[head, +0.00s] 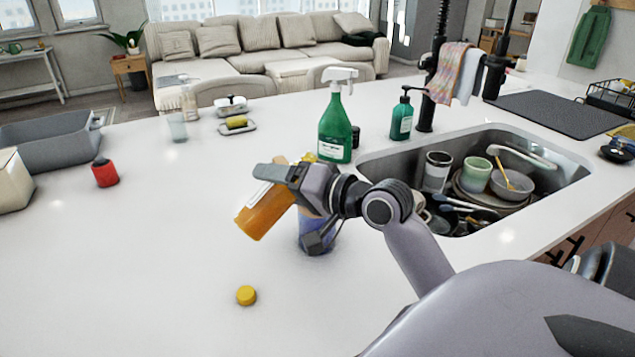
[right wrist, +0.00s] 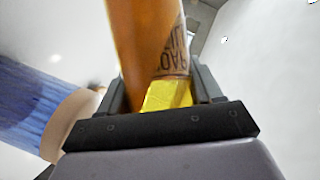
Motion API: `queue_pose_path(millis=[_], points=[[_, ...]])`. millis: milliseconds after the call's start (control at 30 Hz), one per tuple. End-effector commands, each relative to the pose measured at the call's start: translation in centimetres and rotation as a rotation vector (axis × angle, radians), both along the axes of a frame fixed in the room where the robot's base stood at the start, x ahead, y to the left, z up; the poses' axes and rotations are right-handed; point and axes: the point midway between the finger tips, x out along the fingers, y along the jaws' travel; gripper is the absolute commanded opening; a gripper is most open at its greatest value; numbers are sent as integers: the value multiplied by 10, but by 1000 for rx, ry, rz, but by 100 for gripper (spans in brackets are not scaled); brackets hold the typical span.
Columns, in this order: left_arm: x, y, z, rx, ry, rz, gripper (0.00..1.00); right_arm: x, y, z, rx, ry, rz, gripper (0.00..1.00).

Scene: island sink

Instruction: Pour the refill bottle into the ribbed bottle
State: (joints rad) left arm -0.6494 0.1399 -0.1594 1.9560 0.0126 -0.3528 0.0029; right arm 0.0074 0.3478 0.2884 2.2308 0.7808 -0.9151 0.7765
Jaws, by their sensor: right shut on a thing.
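The orange refill bottle (head: 257,219) is held tilted above the counter, its base end low and to the left. My right gripper (head: 284,190) is shut on it; the right wrist view shows the orange body (right wrist: 143,45) with dark lettering between the fingers (right wrist: 155,92). The blue ribbed bottle (head: 316,236) stands on the counter, largely hidden behind my right gripper. In the right wrist view the ribbed bottle (right wrist: 30,108) is at the left, with a tan part near the refill bottle. I cannot tell whether they touch or liquid flows. My left gripper is not in view.
A yellow cap (head: 246,296) lies on the counter in front. A green spray bottle (head: 336,128) stands behind the gripper, and the sink (head: 567,180) with dishes is to the right. A red container (head: 105,173) stands at the left. The front left counter is clear.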

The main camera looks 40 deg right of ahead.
Motion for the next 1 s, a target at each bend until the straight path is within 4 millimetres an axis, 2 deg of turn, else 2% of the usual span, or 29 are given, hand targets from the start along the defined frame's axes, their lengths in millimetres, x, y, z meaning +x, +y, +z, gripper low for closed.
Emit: queue_pose_path(millis=[133,433,567,733,1000], points=[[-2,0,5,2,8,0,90,0,-2,4,-60,6,0,29],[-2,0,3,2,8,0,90,-1,-6,7,-200,16,1,29],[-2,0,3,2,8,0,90,-1,-8,-2,-356,34,2,29],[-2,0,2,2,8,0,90,0,0,5,-526,45,0,29],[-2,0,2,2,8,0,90,1,8,-19,-760,73,1,29]])
